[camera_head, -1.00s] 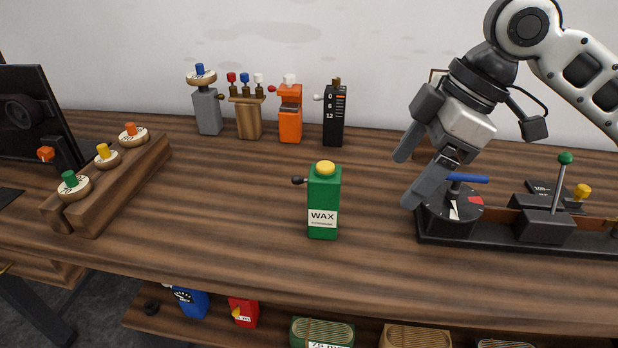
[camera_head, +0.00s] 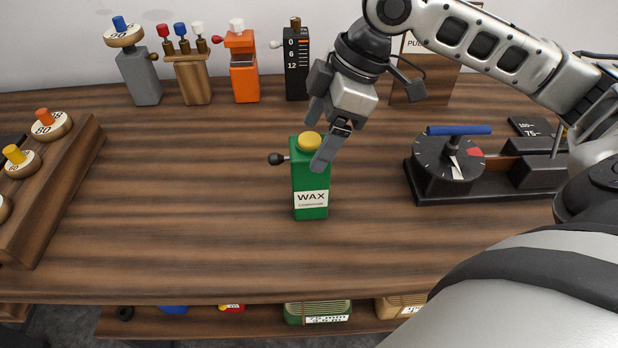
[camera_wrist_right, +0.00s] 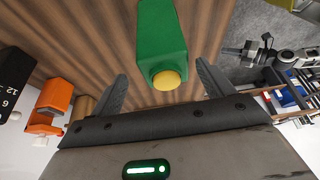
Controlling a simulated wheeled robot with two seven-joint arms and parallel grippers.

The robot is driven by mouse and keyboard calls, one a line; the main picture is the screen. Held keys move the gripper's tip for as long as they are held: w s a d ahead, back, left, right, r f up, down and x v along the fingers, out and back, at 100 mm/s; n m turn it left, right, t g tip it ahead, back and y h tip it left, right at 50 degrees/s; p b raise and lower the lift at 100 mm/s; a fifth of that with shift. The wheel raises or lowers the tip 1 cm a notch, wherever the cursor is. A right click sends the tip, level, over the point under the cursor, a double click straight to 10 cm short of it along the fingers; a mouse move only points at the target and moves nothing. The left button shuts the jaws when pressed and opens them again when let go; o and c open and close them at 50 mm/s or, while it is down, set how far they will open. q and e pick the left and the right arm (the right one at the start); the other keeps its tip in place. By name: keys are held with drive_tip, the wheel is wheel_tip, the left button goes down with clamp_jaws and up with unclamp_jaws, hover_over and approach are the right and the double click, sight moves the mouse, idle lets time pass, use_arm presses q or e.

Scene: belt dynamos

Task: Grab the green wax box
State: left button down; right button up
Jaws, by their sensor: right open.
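The green wax box (camera_head: 310,180) stands upright on the wooden workbench, with a yellow cap, a white WAX label and a black knob on its left side. My right gripper (camera_head: 319,130) is just above and behind it, one finger overlapping the box's upper right edge in the head view. In the right wrist view, the green box (camera_wrist_right: 162,38) with its yellow cap lies between the two spread fingers (camera_wrist_right: 162,85), and neither finger visibly grips it.
At the back stand a grey device (camera_head: 140,78), a wooden holder (camera_head: 192,82), an orange device (camera_head: 243,75) and a black box (camera_head: 296,70). A dial machine (camera_head: 440,185) sits right. A wooden rack (camera_head: 60,180) is left. The bench's front middle is clear.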

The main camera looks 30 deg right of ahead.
sight(305, 164)
drive_tip(key=shift+s+x, duration=0.15)
drive_tip(key=shift+x, duration=1.4)
drive_tip(key=shift+s+x, duration=0.2)
drive_tip(key=shift+x, duration=1.35)
drive_tip(key=shift+a+r, duration=0.1)
drive_tip(key=shift+r, duration=0.1)
drive_tip(key=c, duration=1.5)
